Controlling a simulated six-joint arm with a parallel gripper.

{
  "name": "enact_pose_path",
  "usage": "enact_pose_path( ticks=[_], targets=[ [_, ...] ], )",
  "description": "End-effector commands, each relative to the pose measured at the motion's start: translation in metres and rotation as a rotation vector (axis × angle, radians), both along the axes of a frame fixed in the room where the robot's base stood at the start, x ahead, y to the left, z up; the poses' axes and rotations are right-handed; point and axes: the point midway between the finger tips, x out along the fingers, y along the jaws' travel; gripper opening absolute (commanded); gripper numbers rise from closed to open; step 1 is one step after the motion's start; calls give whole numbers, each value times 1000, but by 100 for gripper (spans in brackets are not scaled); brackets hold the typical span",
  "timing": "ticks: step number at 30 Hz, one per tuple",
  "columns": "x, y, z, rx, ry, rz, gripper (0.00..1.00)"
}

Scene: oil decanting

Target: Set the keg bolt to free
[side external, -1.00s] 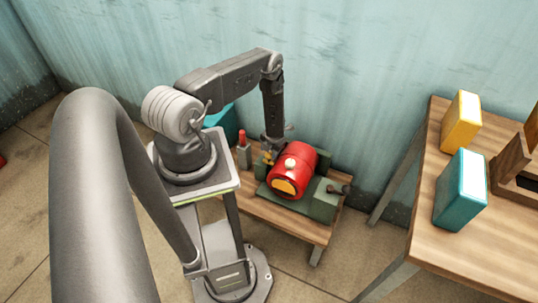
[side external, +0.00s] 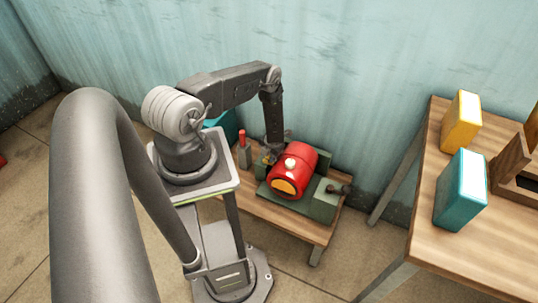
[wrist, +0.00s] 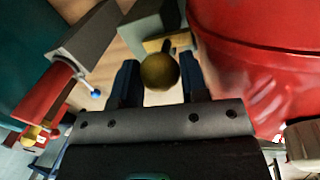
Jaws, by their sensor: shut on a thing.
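The red keg (side external: 305,161) lies on its side in a green cradle (side external: 323,205) on a low wooden bench. It fills the right of the wrist view (wrist: 265,65). The keg bolt shows as a brass bar with a round knob (wrist: 159,72), beside the keg at a grey-green block (wrist: 146,28). My gripper (wrist: 159,66) is shut on the knob, with one dark finger on each side of it. In the side view my gripper (side external: 272,154) is low at the keg's left side and hides the bolt.
A red-topped bottle-like object (side external: 242,150) stands left of the keg, close to my gripper. A teal object (side external: 222,125) is behind it. A table at right (side external: 500,240) holds a yellow can (side external: 461,122) and a teal can (side external: 461,192). The wall is close behind.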

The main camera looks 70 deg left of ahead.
Motion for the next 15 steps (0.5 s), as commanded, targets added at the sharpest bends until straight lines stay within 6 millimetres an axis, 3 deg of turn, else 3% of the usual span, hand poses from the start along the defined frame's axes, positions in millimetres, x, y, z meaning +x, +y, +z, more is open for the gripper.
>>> enact_pose_path(
  ticks=[5,10,15],
  targets=[
    [0,0,0,0,0,0,1],
    [-3,4,0,0,0,1,0],
    [-20,21,0,0,0,3,0]
  ],
)
